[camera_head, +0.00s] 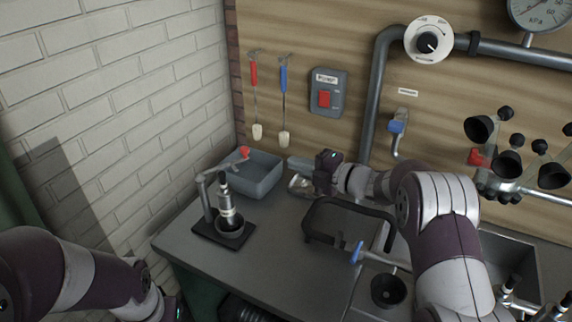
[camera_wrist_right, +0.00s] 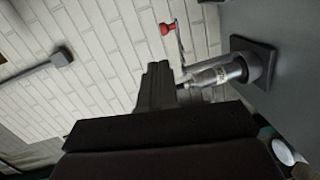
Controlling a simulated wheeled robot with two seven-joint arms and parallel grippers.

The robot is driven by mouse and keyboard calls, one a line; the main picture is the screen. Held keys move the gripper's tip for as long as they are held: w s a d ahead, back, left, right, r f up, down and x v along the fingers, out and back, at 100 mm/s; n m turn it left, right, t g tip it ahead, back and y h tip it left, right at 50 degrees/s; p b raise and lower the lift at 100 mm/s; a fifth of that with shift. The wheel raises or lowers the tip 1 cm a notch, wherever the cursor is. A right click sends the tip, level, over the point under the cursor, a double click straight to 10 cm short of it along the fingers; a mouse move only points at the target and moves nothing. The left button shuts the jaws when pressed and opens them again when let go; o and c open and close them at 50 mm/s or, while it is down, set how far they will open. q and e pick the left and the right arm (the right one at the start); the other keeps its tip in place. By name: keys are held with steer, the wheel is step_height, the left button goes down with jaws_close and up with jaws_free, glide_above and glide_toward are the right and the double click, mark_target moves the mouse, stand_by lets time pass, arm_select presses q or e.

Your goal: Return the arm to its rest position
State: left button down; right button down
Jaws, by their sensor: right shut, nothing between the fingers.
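My right arm reaches in from the right in the head view, its purple and white links over the sink side of the bench. My right gripper (camera_head: 298,164) points left above the bench, near the grey basin. In the right wrist view its dark fingers (camera_wrist_right: 157,72) are together with nothing between them. My left arm (camera_head: 75,275) lies low at the left of the head view. Only the edge of its wrist shows at the bottom, and its fingers are cut off.
A lever device with a red knob (camera_head: 244,151) stands on a black base (camera_head: 207,233). A grey basin (camera_head: 258,178) is behind it. A dark handle frame (camera_head: 318,237) and a blue-handled tap (camera_head: 357,252) lie under my right arm. Valves (camera_head: 480,129) are at right. The front-left bench is clear.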

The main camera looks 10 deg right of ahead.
steer(key=s+d+f+m+h+p, duration=0.2)
steer(key=s+d+m+h, duration=0.2)
steer(key=d+m+h, duration=0.55)
arm_select(q)
step_height(320, 180, up, 2)
steer(key=shift+w+a+r, duration=0.1)
steer(key=shift+w, duration=0.05)
arm_select(e)
steer(key=s+a+f+m+g+h, duration=0.1)
steer(key=s+f+m+g, duration=0.1)
steer(key=s+m, duration=0.3)
steer(key=s+f+m+g+h, duration=0.1)
steer(key=s+m+g, duration=0.3)
steer(key=s, duration=1)
steer(key=s+a+f+m+g+h, duration=0.1)
steer(key=s+f+m+g, duration=0.2)
steer(key=s+m, duration=0.5)
steer(key=shift+s+a+f, duration=0.3)
steer(key=shift+s+f, duration=0.15)
steer(key=shift+s, duration=0.3)
